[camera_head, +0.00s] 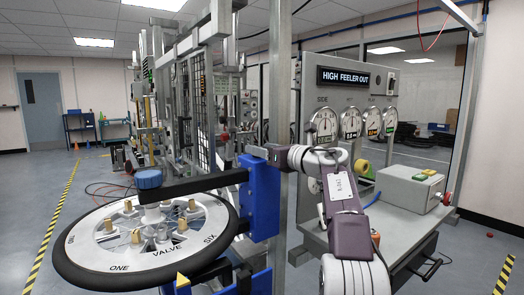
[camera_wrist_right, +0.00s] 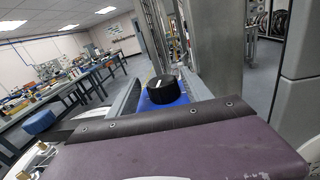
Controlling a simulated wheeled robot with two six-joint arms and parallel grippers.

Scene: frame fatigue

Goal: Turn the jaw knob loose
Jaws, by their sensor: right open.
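The jaw knob (camera_wrist_right: 164,92), black and ribbed with a white line on top, sits on the blue clamp (camera_wrist_right: 160,103) in the right wrist view. In the head view the blue clamp (camera_head: 263,198) stands beside the wheel (camera_head: 225,232), and my gripper hides the knob. My right gripper (camera_head: 258,153) reaches in from the right at the top of the clamp. It is open, with its grey fingers to either side of the knob; I cannot tell whether they touch it. My left gripper is not in view.
A blue hub knob (camera_head: 148,179) sits over the wheel's centre, with a dark arm running to the clamp. A grey console (camera_head: 330,180) with dials and a lit sign (camera_head: 343,77) reading "HIGH FEELER OUT" stands to the right. A metal post (camera_head: 280,90) rises behind the clamp.

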